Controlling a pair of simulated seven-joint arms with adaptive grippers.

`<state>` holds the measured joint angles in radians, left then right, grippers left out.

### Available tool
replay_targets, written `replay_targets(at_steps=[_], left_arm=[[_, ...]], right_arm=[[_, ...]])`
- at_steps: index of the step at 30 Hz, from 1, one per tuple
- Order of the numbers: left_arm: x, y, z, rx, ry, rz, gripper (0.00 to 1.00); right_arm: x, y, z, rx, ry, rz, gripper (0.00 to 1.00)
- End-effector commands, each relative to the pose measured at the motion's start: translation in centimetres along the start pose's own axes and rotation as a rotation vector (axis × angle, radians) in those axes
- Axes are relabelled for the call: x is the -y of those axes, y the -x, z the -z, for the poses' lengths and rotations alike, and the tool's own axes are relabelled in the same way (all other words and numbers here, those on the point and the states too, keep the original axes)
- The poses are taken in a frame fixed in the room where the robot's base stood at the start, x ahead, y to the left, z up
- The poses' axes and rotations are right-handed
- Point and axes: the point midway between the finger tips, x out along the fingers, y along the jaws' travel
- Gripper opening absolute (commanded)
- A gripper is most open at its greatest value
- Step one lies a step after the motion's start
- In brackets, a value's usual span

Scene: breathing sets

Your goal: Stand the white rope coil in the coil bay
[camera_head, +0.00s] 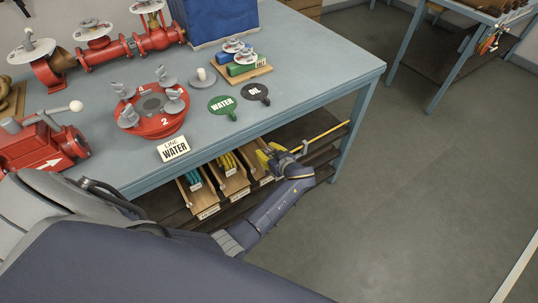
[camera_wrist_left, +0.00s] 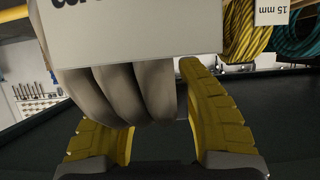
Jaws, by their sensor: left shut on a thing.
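My left gripper (camera_head: 272,152) reaches in under the front edge of the workbench, at the right end of a row of wooden bays. In the left wrist view, its yellow fingers (camera_wrist_left: 152,95) are shut on the white rope coil (camera_wrist_left: 145,95), whose thick off-white strands lie between them. A white tag (camera_wrist_left: 100,30) with dark lettering covers part of the coil. In the head view the coil is mostly hidden by the gripper. The rightmost wooden bay (camera_head: 253,176) is beside the gripper; I cannot tell whether the coil touches it. My right gripper is not in view.
A yellow coil (camera_head: 228,162) and a teal coil (camera_head: 193,178) stand in the bays to the left. The workbench (camera_head: 285,60) above carries red valves (camera_head: 155,112) and a sign reading LINE WATER (camera_head: 173,148). The floor to the right is clear.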

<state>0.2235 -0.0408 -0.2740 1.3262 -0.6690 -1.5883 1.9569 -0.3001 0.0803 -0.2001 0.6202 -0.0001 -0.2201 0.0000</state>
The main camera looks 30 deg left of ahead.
Motion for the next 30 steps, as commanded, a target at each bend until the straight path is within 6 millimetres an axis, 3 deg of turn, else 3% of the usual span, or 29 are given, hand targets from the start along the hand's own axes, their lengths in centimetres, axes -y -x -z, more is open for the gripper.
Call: replay_targets(at_steps=[30], left_arm=[[0.0,-6.4,2.3,-0.003,0.000,0.000,0.00]], right_arm=[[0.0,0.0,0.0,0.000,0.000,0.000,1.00]])
